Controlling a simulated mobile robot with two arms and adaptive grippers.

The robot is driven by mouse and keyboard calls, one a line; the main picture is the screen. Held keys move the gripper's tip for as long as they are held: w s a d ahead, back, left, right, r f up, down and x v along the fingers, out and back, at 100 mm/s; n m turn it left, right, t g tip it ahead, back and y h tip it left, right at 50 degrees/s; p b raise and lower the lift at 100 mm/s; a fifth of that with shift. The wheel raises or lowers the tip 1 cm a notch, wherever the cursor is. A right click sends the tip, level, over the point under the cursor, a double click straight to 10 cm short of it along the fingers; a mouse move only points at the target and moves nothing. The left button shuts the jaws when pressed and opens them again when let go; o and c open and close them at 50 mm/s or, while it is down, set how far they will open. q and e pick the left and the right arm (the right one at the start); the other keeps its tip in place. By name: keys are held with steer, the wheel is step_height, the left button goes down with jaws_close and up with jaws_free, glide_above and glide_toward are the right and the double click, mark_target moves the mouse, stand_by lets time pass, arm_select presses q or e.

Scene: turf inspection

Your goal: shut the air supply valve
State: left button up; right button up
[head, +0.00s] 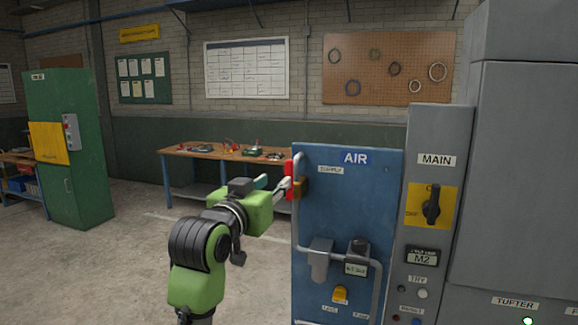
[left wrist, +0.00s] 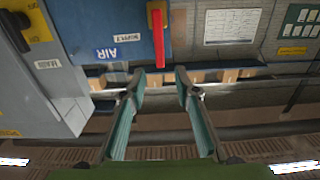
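The air supply valve has a red lever handle (head: 288,168) and a brass-coloured body (head: 301,188) on the pipe at the left edge of the blue AIR panel (head: 345,215). The handle stands roughly upright, in line with the pipe; a finger partly covers it. My left gripper (head: 275,185) is at the handle, left of the panel. In the left wrist view, the red handle (left wrist: 159,42) points at the gap of my open left gripper (left wrist: 158,78), its end near fingertip level. I see no grip on it. My right gripper is not in view.
A grey panel with a black MAIN rotary switch (head: 431,205) on a yellow plate stands right of the AIR panel, beside a large grey cabinet (head: 525,170). A workbench (head: 215,153) with small items stands behind. The floor at left is clear.

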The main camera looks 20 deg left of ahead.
mark_target(288, 171)
arm_select(q)
steer(key=w+p, duration=0.2)
steer(key=w, duration=0.3)
steer(key=w+p, duration=0.2)
steer(key=w, duration=0.3)
steer(key=shift+d+r, duration=0.1)
steer(key=shift+d, duration=0.1)
steer(key=shift+w+p, duration=0.3)
steer(key=shift+w, duration=0.45)
jaws_close()
